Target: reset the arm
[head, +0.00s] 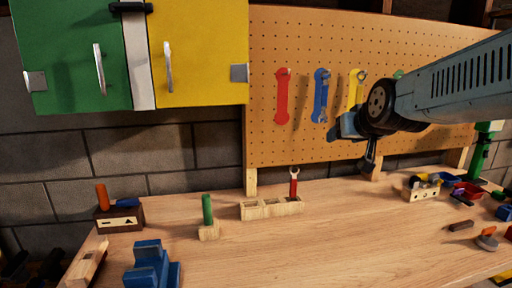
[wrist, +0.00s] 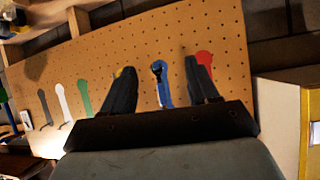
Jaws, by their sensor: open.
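My arm (head: 455,85) reaches in from the right in the head view, in front of the pegboard (head: 300,50). My gripper (head: 360,142) is above the workbench. In the wrist view my gripper (wrist: 160,66) has its two dark fingers spread apart, with nothing held between them. A wrench on the blue outline (wrist: 165,90) shows beyond the gap between the fingers, on the board. Part of the board behind the arm is hidden in the head view.
The wooden workbench (head: 330,235) holds a slotted wooden block (head: 268,209) with a red-handled tool (head: 293,184), a green peg in a block (head: 207,210) and a blue vise (head: 150,265). Green and yellow cabinets (head: 200,60) hang at left. Small items lie at right.

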